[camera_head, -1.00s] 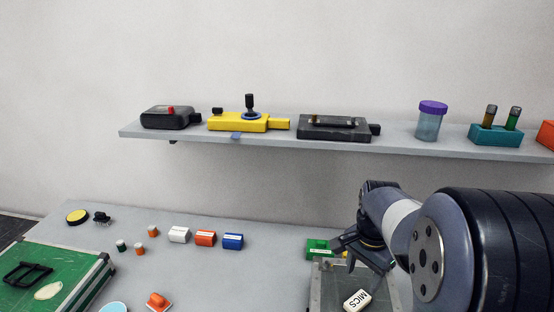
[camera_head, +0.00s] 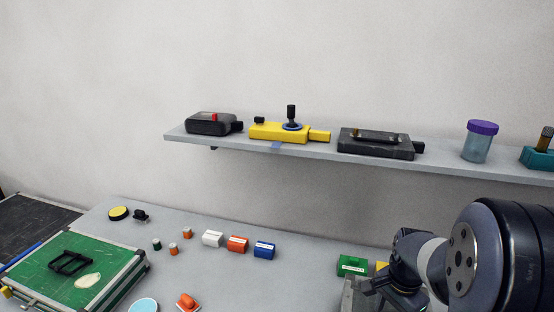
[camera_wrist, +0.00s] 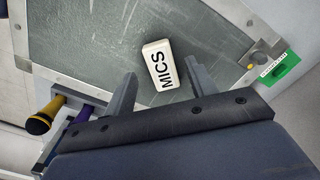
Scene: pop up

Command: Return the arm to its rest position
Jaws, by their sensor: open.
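My gripper (camera_head: 392,292) is at the lower right of the head view, above a grey metal case at the table's right part. In the wrist view the two fingers of my gripper (camera_wrist: 160,76) stand apart with nothing held between them. The block does not show in the head view now.
The wall shelf (camera_head: 250,148) holds a black device (camera_head: 212,124), a yellow device (camera_head: 280,132), a dark device (camera_head: 376,144) and a purple-lidded jar (camera_head: 479,142). The table holds a green case (camera_head: 110,255), small coloured blocks and a green block (camera_head: 352,265).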

